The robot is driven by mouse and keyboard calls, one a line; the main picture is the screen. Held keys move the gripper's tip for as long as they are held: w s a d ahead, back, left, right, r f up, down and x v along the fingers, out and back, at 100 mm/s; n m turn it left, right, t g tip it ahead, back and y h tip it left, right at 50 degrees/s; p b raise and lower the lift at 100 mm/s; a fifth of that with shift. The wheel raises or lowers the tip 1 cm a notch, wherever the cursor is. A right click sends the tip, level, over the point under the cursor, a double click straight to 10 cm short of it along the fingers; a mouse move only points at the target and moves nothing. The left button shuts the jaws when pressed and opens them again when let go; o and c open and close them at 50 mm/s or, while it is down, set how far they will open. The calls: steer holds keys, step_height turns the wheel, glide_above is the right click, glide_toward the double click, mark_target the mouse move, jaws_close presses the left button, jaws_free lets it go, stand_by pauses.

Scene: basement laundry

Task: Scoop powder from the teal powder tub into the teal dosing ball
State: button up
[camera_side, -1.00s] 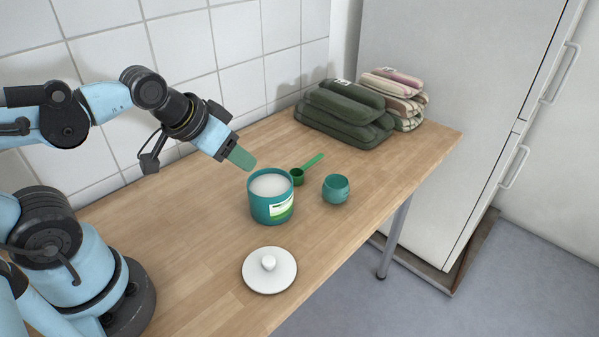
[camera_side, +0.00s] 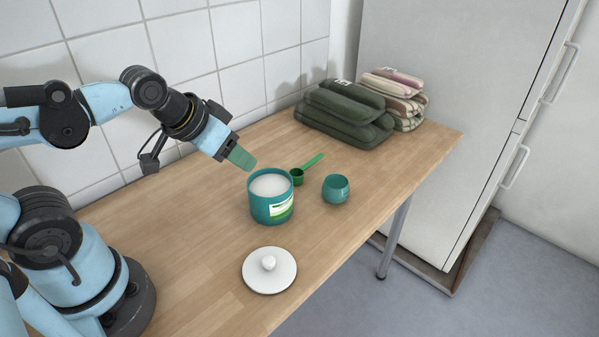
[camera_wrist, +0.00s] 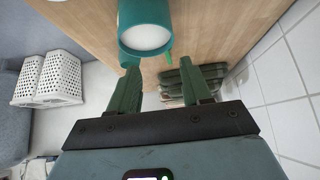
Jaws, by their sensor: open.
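The teal powder tub (camera_side: 262,208) stands upright and open on the wooden table, with white powder inside. The wrist view shows the tub (camera_wrist: 144,14) at the top. The green scoop (camera_side: 309,169) lies on the table just behind the tub. The small teal dosing ball (camera_side: 336,190) stands with its opening up, right of the tub. My gripper (camera_side: 250,164) hangs tilted above and left of the tub, touching nothing. In the wrist view, my gripper (camera_wrist: 163,72) has its green fingers wide apart with nothing between them.
A white lid (camera_side: 269,274) with a knob lies on the table in front of the tub. Folded dark green towels (camera_side: 340,118) and striped ones (camera_side: 406,104) are stacked at the back. White baskets (camera_wrist: 60,80) stand on the floor. The table's left part is clear.

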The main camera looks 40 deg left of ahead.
steer(key=shift+w, duration=0.1)
steer(key=shift+c, duration=0.3)
steer(key=w+r+g, duration=0.4)
steer(key=w, duration=0.5)
steer(key=g, duration=0.3)
glide_above(305, 166)
step_height(305, 166, down, 5)
steer(key=shift+n, duration=0.4)
step_height(305, 166, down, 12)
steer(key=shift+r, duration=0.15)
steer(key=shift+c, duration=0.3)
jaws_close()
